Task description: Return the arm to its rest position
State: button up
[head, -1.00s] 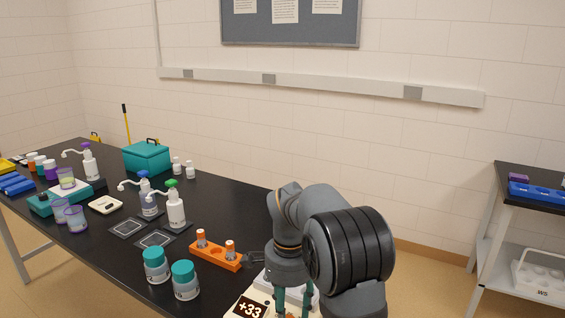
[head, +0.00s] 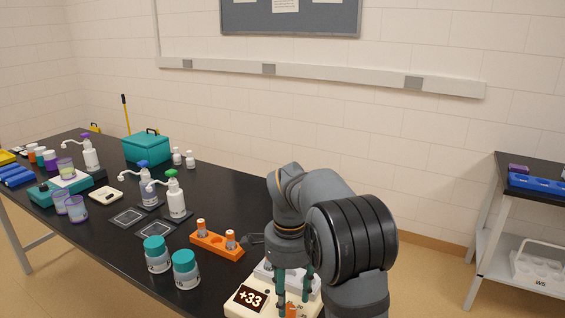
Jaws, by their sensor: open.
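My arm (head: 345,232) fills the lower right of the head view, bent over the near right end of the black bench. The fingers are apart. An orange-marked item (head: 291,311) shows low by the fingertips; I cannot tell whether it touches them. The lower part of the gripper is partly cut off by the arm and the frame edge.
An orange rack (head: 216,245) with two orange-capped vials stands left of my gripper. Two teal-lidded jars (head: 185,270) stand near the bench front. Dispenser bottles (head: 175,196) and a teal box (head: 147,148) are farther back. A side table (head: 530,180) stands at right.

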aim_at(288, 309)
notch_tip(288, 309, up, 8)
notch_tip(288, 309, down, 12)
jog(key=shift+s+f, duration=0.1)
jog(key=shift+s, duration=0.05)
jog(key=shift+r+n+p, duration=0.35)
jog(key=shift+n+p, duration=0.25)
jog(key=shift+p, duration=0.05)
jog(key=n+p, duration=0.1)
jog(key=n, duration=0.2)
jog(key=shift+p, duration=0.3)
jog(key=n+p, duration=0.2)
jog(key=n, duration=0.2)
jog(key=n+p, duration=0.2)
jog(key=n, duration=0.1)
jog(key=n+p, duration=0.3)
jog(key=n, duration=0.4)
jog(key=shift+p, duration=0.4)
jog(key=n+p, duration=0.2)
jog(key=n, duration=0.1)
jog(key=shift+n, duration=0.4)
jog(key=shift+f+n+p, duration=0.15)
jog(key=shift+n+p, duration=0.25)
jog(key=shift+n, duration=0.6)
jog(key=shift+w, duration=0.2)
